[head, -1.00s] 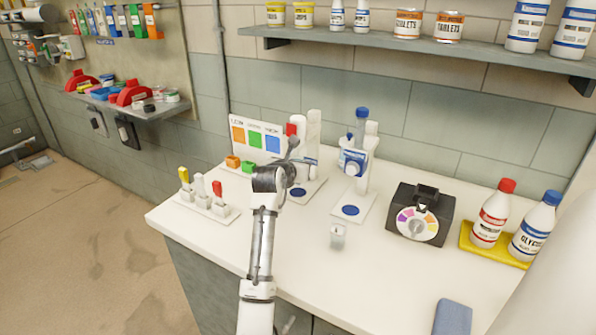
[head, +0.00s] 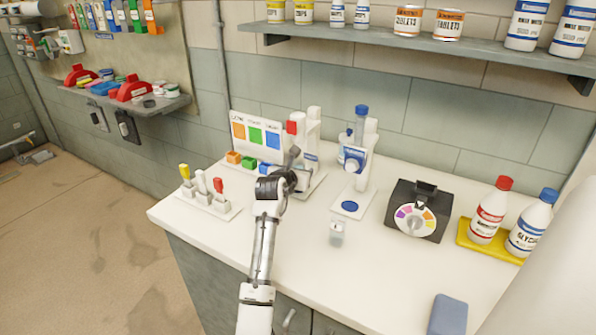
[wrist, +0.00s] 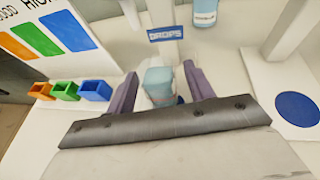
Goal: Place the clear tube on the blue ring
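A clear, pale bluish tube (wrist: 160,82) stands between the two fingers of my gripper (wrist: 161,88) in the wrist view. A narrow gap shows on each side of it, so the fingers look open around it. A bit of blue shows low beside the tube, apparently the edge of the blue ring; most of that is hidden. In the head view my gripper (head: 300,178) is low over the base of the left stand, and covers the ring there. Whether the tube rests flat on the ring is not clear.
The right stand has a blue ring (head: 349,207) on its base. A small clear container (head: 337,232) stands on the open counter. Orange, green and blue trays (wrist: 65,90) are left of my gripper. A black dial box (head: 418,210) and bottles are at right.

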